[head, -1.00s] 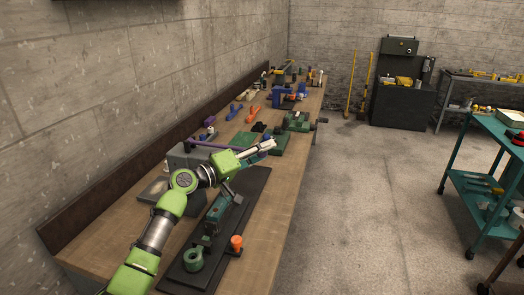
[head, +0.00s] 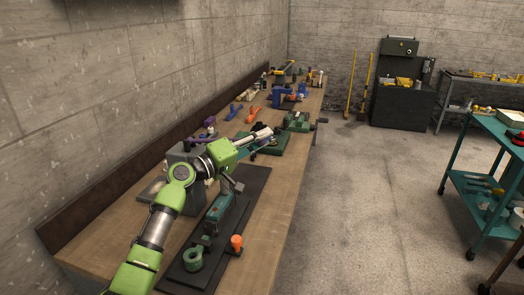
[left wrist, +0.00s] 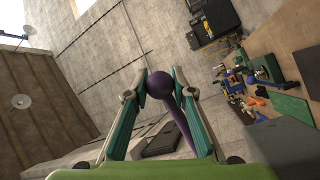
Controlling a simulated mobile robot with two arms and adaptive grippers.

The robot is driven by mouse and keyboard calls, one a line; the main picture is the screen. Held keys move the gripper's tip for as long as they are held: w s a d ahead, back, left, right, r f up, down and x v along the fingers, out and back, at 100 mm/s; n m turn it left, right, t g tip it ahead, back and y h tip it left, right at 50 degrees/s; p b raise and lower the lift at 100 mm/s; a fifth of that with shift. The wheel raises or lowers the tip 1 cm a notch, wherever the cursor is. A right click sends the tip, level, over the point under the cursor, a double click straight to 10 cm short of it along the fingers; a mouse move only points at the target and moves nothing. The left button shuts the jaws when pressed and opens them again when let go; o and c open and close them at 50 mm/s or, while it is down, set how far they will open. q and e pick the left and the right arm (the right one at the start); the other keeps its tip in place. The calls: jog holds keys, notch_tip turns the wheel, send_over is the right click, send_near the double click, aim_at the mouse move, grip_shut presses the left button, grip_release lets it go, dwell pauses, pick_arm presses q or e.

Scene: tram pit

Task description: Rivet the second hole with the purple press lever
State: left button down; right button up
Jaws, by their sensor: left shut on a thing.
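The purple press lever (left wrist: 184,128) with its round purple knob (left wrist: 159,84) shows in the left wrist view. The knob lies between the two fingers of my left gripper (left wrist: 159,88), which is shut on it. In the head view my left gripper (head: 262,134) is above the bench beside the grey press (head: 182,157). The holes and any rivet are hidden or too small to tell. My right gripper is out of view.
A dark base plate (head: 253,192) with a green tool (head: 217,208), a green ring (head: 193,258) and an orange knob (head: 237,242) lies in front on the bench (head: 273,205). Green, blue and orange tools stand farther back. A teal cart (head: 487,160) stands right; floor between is clear.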

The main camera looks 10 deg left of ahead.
pick_arm(q)
jog(key=a+r+n+t, duration=0.1)
jog(key=r, duration=0.2)
jog(key=a+r+n+t, duration=0.1)
jog(key=r+n, duration=0.1)
jog(key=r, duration=0.1)
jog(key=a+r+n+b, duration=0.1)
jog(key=r, duration=0.2)
jog(key=shift+a+n+t, duration=0.2)
jog(key=shift+n+t, duration=0.2)
jog(key=a+r+n+t+y, duration=0.2)
jog(key=a+r+n+t, duration=0.1)
jog(key=a+r+n, duration=0.3)
jog(key=shift+w+a+r+b, duration=0.15)
jog(key=shift+a+r+b, duration=0.15)
jog(key=shift+a+r, duration=0.25)
jog(key=shift+d, duration=0.1)
jog(key=c, duration=1.7)
grip_release()
jog(key=shift+f, duration=0.1)
